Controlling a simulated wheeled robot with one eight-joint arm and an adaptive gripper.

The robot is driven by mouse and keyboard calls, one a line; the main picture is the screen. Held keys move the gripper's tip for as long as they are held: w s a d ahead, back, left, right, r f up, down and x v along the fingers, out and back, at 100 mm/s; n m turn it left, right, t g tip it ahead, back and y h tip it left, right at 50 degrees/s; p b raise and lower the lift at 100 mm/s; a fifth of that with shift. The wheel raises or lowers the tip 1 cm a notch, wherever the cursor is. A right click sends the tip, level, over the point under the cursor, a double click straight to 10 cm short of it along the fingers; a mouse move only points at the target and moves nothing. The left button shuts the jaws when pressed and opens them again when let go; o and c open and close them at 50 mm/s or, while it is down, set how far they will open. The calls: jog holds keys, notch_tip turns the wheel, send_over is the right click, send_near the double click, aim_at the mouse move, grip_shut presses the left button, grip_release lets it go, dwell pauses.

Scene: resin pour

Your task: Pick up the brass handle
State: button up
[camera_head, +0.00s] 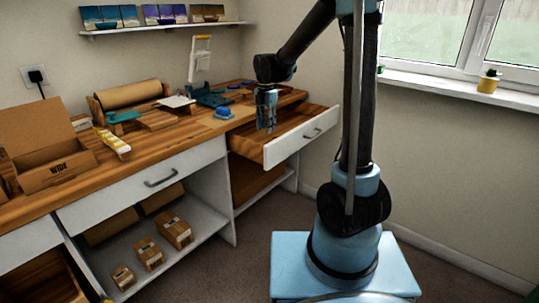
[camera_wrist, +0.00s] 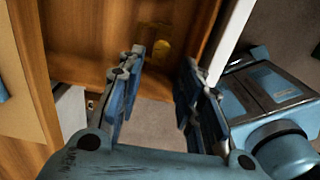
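A small brass-yellow thing, which looks like the brass handle (camera_wrist: 162,49), lies in the wooden drawer (camera_wrist: 80,35) in the wrist view. It is dim and small, so its exact shape is hard to tell. I cannot make it out in the head view. My gripper (camera_head: 266,128) points down over the open drawer (camera_head: 285,154) in the head view. In the wrist view my gripper (camera_wrist: 164,60) has its two fingers spread apart with nothing between them. The brass thing shows beyond the gap between the fingertips, apart from them.
The open drawer's white front carries a grey pull (camera_head: 312,133). The wooden worktop (camera_head: 185,140) to the left bears an open cardboard box (camera_head: 58,172), a brown roll (camera_head: 130,94) and a blue item (camera_head: 223,113). Small cartons (camera_head: 174,231) stand on the shelf below.

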jog(key=f, duration=1.1)
jog(key=shift+s+d+f, duration=0.1)
jog(key=shift+s+f, duration=0.1)
grip_shut()
